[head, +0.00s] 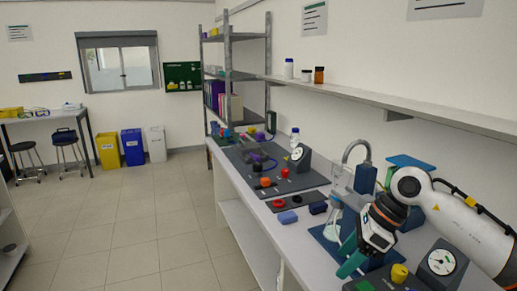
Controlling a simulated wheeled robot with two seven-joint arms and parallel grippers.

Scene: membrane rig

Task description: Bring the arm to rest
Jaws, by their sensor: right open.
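My right arm (455,222) comes in from the right edge over the bench. My right gripper (347,258) points down and to the left at the near part of the bench, beside a dark blue mat (326,236). Its teal fingers are apart, and I see nothing held between them. The gripper body hides part of the bench behind it. My left gripper is not in view.
A dial gauge (441,262) with a yellow knob (399,273) beside it stands close to my right arm. A tap (357,150) and glassware stand behind the gripper. The floor at left is clear.

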